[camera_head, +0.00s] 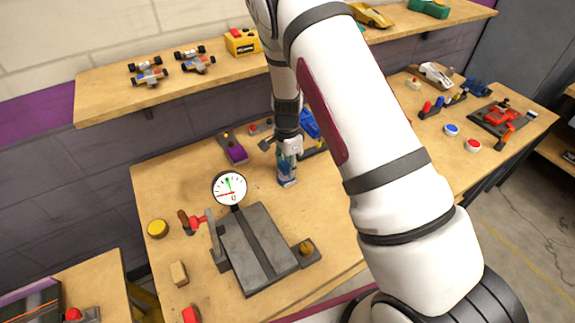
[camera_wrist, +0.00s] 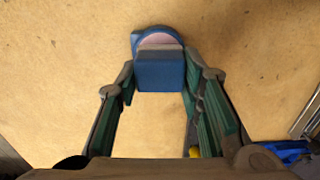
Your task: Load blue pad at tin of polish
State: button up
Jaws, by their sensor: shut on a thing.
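My gripper (camera_wrist: 162,82) is shut on the blue pad (camera_wrist: 160,72), a block with its sides between the two fingertips in the wrist view. Right behind the pad shows a round blue rim with a pinkish fill, which looks like the tin of polish (camera_wrist: 160,41). The pad covers the near part of the tin, and I cannot tell whether they touch. In the head view my gripper (camera_head: 287,165) points down at the wooden bench, left of my arm, and small blue parts show at its tips.
A grey fixture (camera_head: 258,250) with a dial gauge (camera_head: 230,187) stands in front on the bench (camera_head: 175,190). A purple block (camera_head: 236,153) lies left of my gripper, and a blue object (camera_head: 310,123) is behind it. A shelf (camera_head: 110,105) with small cars runs along the wall.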

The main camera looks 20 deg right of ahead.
aim_at(287, 164)
jog(key=shift+s+f, duration=0.1)
jog(key=shift+f, duration=0.5)
dwell(1.4)
jog(key=shift+r+p, duration=0.5)
jog(key=shift+r, duration=3.1)
jog(key=n, duration=0.1)
jog(key=r+n, duration=0.1)
jog(key=n, duration=0.2)
jog(key=shift+a+r, duration=0.15)
jog(key=shift+r, duration=0.1)
jog(key=n, duration=0.1)
jog(key=r+n, duration=0.1)
jog(key=n, duration=0.2)
jog(key=shift+a+r, duration=0.1)
jog(key=shift+r, duration=0.2)
notch_tip(287, 164, up, 3)
jog(key=n, duration=0.8)
jog(key=shift+s+a+f, duration=0.1)
jog(key=shift+f, duration=0.05)
